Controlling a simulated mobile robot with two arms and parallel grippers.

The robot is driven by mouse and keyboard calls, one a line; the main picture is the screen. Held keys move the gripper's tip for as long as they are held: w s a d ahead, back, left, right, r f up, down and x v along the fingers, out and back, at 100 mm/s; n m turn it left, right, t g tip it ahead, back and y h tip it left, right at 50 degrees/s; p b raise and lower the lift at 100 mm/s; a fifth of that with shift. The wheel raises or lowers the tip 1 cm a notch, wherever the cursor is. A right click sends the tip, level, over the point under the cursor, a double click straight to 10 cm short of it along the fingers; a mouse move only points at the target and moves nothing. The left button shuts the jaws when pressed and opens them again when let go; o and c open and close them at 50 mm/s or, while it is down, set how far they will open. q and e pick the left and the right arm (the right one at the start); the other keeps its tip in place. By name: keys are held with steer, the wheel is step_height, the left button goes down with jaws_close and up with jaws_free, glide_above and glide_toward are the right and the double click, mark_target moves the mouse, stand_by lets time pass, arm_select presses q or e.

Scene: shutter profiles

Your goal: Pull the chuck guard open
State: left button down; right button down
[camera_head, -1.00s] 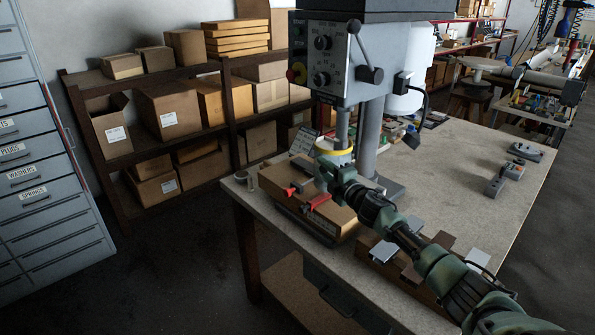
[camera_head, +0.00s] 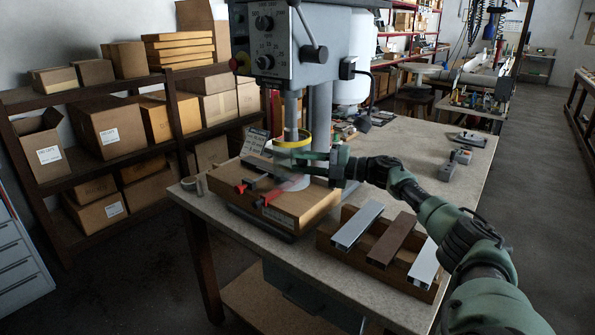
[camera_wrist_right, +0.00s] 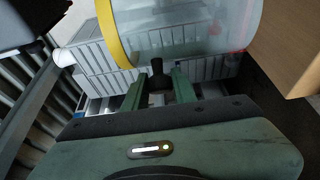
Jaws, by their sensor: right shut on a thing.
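The drill press (camera_head: 290,45) stands on the workbench. Its chuck guard (camera_wrist_right: 190,30) is a clear cylinder with a yellow rim, around the spindle; in the head view its yellow rim (camera_head: 293,140) shows above the wooden fixture. My right gripper (camera_head: 318,162) reaches the guard from the right. In the wrist view the right gripper (camera_wrist_right: 157,84) has its two green fingers on either side of a black knob (camera_wrist_right: 156,70) next to the guard's wall, and is shut on it. How far the guard is turned is hard to tell. My left gripper is not in view.
A wooden fixture (camera_head: 303,206) with red clamps lies below the spindle. A wooden rack (camera_head: 330,243) with silver and brown profiles stands at the bench's front, below my right arm. Small grey devices (camera_head: 448,170) lie at the right. The bench (camera_head: 400,150) is clear between.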

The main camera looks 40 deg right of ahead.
steer(key=shift+s+d+r, duration=0.1)
stand_by(0.4)
steer(key=c, duration=1.2)
jaws_free()
steer(key=shift+o, duration=0.2)
steer(key=shift+s+d+f+b, duration=0.2)
steer(key=shift+s+d+b, duration=0.05)
steer(key=shift+s+b, duration=0.1)
steer(key=b+v, duration=0.2)
steer(key=v, duration=0.4)
steer(key=shift+s+d+r, duration=0.15)
steer(key=shift+s+d, duration=0.05)
steer(key=shift+s, duration=0.15)
